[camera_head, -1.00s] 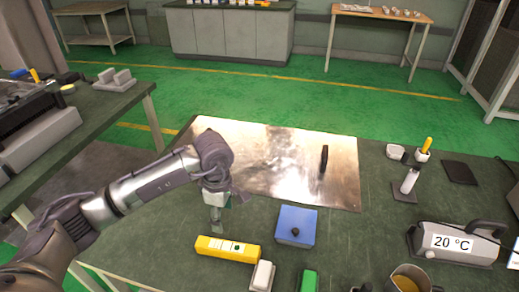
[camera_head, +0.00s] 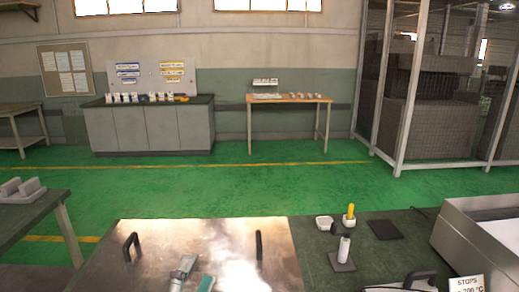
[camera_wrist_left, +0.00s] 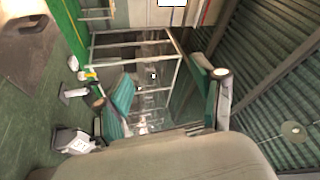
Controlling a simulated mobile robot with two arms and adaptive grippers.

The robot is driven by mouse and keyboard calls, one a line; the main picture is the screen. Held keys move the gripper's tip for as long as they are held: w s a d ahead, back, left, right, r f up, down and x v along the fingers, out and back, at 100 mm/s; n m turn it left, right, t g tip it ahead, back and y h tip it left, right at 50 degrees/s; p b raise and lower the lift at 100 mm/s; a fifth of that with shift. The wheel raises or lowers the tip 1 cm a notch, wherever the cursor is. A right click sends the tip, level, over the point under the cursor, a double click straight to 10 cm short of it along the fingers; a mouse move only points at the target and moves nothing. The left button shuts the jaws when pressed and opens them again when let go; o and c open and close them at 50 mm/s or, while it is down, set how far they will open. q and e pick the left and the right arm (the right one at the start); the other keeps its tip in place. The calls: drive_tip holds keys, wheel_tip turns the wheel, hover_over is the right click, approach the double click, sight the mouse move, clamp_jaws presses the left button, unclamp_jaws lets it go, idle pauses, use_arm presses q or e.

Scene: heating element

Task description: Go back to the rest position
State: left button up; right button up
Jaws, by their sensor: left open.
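My left gripper (camera_head: 191,275) shows only in part at the bottom edge of the head view, in front of the metal plate (camera_head: 150,235) on the workbench. Grey and teal finger parts are visible there. In the left wrist view its two teal-padded fingers (camera_wrist_left: 160,82) are spread apart with nothing between them. The rest of my left arm is out of the head view. My right gripper is in neither view.
The plate has two dark handles. A white cup (camera_head: 324,223), a yellow-handled tool (camera_head: 350,213), a white-topped bottle (camera_head: 343,249) and a dark pad (camera_head: 384,229) stand to its right. A metal box (camera_head: 480,240) is at far right. The green floor (camera_head: 230,195) beyond is clear.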

use_arm(q)
drive_tip(key=s+a+f+n+g+y, duration=0.4)
drive_tip(key=f+n, duration=0.2)
drive_tip(key=f, duration=0.2)
drive_tip(key=s+a+f+n+g+y, duration=0.35)
drive_tip(key=a+f+n, duration=0.2)
drive_tip(key=f, duration=0.25)
drive_tip(key=s+d+f+n+g+h, duration=0.1)
drive_tip(key=s+f+n+g, duration=0.1)
drive_tip(key=s+f+g, duration=0.45)
drive_tip(key=s+f+n+g+h, duration=0.1)
drive_tip(key=s+f+n+g, duration=0.15)
drive_tip(key=s, duration=0.65)
wheel_tip(320, 180, down, 23)
drive_tip(key=s+g+p, duration=0.1)
drive_tip(key=s, duration=0.1)
drive_tip(key=s+a+f+g+p, duration=0.1)
drive_tip(key=s+a+f, duration=0.1)
drive_tip(key=s+f, duration=1.4)
drive_tip(key=shift+s+a+f+g+p, duration=0.3)
drive_tip(key=shift+s+a+f+g, duration=0.1)
drive_tip(key=shift+f, duration=0.25)
